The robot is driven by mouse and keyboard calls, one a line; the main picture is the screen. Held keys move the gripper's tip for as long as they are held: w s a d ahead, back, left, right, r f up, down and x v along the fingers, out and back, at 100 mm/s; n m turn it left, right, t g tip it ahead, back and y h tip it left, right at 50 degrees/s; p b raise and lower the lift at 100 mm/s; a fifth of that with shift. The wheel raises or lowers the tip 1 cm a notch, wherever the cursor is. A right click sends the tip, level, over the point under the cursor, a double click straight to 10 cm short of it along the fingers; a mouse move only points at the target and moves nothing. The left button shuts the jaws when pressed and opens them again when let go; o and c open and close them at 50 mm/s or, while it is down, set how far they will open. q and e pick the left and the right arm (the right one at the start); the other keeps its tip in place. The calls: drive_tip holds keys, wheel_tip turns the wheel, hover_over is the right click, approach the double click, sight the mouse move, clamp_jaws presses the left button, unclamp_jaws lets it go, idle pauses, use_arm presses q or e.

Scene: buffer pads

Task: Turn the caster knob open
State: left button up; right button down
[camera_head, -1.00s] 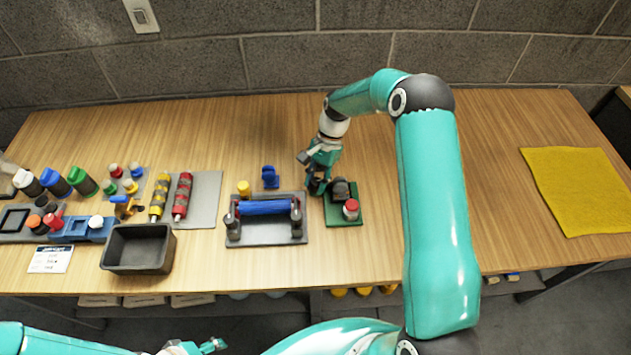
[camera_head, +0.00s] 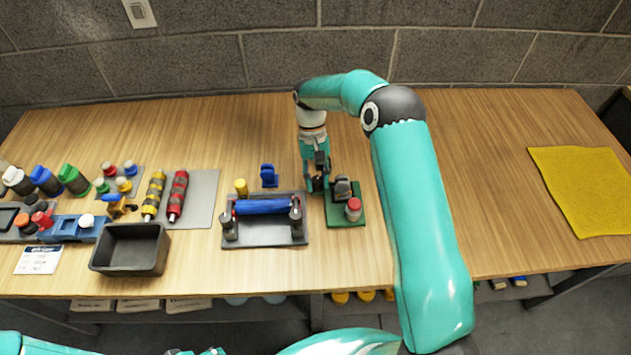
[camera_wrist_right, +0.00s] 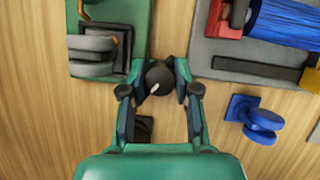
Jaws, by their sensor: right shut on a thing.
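A dark round knob (camera_wrist_right: 158,80) with a white mark is between my right fingertips (camera_wrist_right: 158,92) in the right wrist view, beside the edge of the green base plate (camera_wrist_right: 140,50). My right gripper (camera_head: 317,187) is shut on this knob and hides most of it in the head view.
A grey tray (camera_head: 262,235) with a blue roller (camera_head: 262,206) stands left of the green plate. A blue knob-shaped part (camera_head: 269,175) and a yellow one (camera_head: 241,187) stand behind it. A dark bin (camera_head: 130,262) is further left. The table right of my arm is clear up to a yellow cloth (camera_head: 585,190).

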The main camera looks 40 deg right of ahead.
drive_tip(key=n, duration=0.1)
drive_tip(key=n+h, duration=0.1)
drive_tip(key=n+b, duration=0.1)
drive_tip(key=shift+a+f+n, duration=0.2)
drive_tip(key=shift+a+n, duration=0.05)
drive_tip(key=shift+n, duration=0.05)
drive_tip(key=shift+n+h, duration=0.9)
drive_tip(key=shift+n, duration=0.9)
drive_tip(key=shift+d, duration=0.1)
drive_tip(key=c, duration=0.8)
unclamp_jaws()
drive_tip(key=shift+c, duration=0.2)
drive_tip(key=shift+w+d, duration=0.1)
drive_tip(key=shift+r, duration=0.1)
drive_tip(key=shift+r, duration=0.15)
drive_tip(key=v, duration=1.1)
drive_tip(key=shift+w, duration=0.35)
